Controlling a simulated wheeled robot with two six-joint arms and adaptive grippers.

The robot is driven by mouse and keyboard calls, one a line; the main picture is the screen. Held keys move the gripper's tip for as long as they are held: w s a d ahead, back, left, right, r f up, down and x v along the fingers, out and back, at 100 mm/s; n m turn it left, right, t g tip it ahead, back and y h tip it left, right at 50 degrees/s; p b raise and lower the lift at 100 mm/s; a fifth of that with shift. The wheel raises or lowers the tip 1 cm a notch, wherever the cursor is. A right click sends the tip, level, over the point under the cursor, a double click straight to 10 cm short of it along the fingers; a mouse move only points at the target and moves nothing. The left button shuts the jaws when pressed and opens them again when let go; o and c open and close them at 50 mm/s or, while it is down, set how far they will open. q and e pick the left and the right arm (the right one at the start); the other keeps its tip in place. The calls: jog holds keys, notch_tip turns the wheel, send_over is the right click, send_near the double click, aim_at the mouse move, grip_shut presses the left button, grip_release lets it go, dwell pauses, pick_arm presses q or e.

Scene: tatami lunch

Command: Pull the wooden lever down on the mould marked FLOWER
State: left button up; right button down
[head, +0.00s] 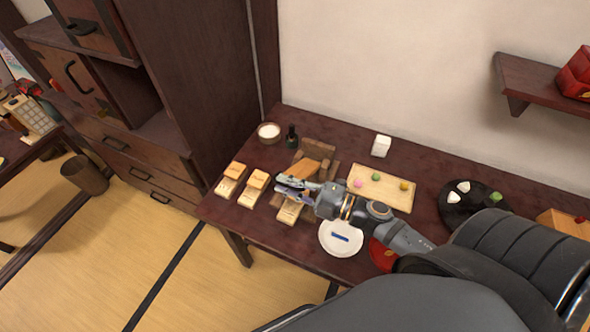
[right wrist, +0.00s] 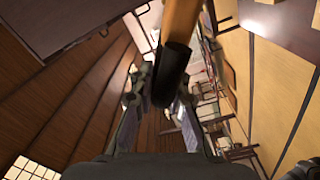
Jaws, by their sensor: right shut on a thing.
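A wooden lever (head: 306,169) with an orange-brown grip shows at the wooden stand (head: 322,152) near the back left of the table. My right gripper (head: 282,185) is at the lever's near side. In the right wrist view the wooden bar (right wrist: 183,22) with a dark end lies between the fingers of my right gripper (right wrist: 160,95), which is shut on it. Small wooden moulds stand left of and below the gripper: one at the far left (head: 230,180), one beside it (head: 252,190), and one partly hidden under the gripper (head: 290,212). Their markings are too small to read. My left gripper is not in view.
A white bowl (head: 269,131) and a dark bottle (head: 292,138) stand behind the moulds. A white plate (head: 341,249) lies in front of my right arm. A wooden board (head: 400,197) with coloured sweets and a white block (head: 381,146) are to the right.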

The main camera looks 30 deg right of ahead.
jog(key=s+a+f+n+b, duration=0.1)
jog(key=f+n+b, duration=0.1)
jog(key=f+b, duration=0.2)
jog(key=s+a+f+n+b, duration=0.1)
jog(key=a+f+n+b, duration=0.1)
jog(key=f, duration=0.5)
jog(key=shift+s+b, duration=0.3)
jog(key=shift+b, duration=0.55)
jog(key=shift+r, duration=0.1)
jog(key=c, duration=1.3)
grip_release()
jog(key=shift+c, duration=0.2)
jog(key=v, duration=1.2)
